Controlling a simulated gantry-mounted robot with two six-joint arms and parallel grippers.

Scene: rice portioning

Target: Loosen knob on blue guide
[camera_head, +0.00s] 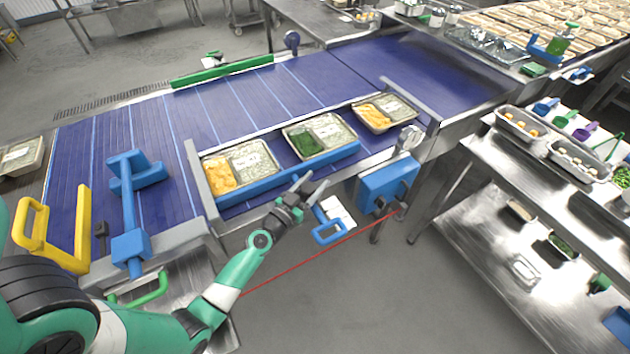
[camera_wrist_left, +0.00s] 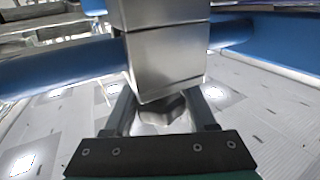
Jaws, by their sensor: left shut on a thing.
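The blue guide (camera_head: 250,190) is a long rail along the near side of the belt, in front of the food trays. In the left wrist view, a blue bar (camera_wrist_left: 60,70) runs behind a metal block (camera_wrist_left: 160,60). A dark knob (camera_wrist_left: 168,108) sits under that block, between my fingers. My left gripper (camera_head: 311,188) is at the belt's near edge, beside the blue guide. In the left wrist view, my left gripper (camera_wrist_left: 163,115) is shut on the knob. The knob is hidden in the head view. My right gripper is not in view.
Several filled trays (camera_head: 237,150) stand along the belt (camera_head: 200,110) behind the guide. A blue handle (camera_head: 327,232) and a blue box (camera_head: 388,186) are just right of my gripper. A yellow bracket (camera_head: 80,235) and a blue clamp (camera_head: 130,200) stand at left.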

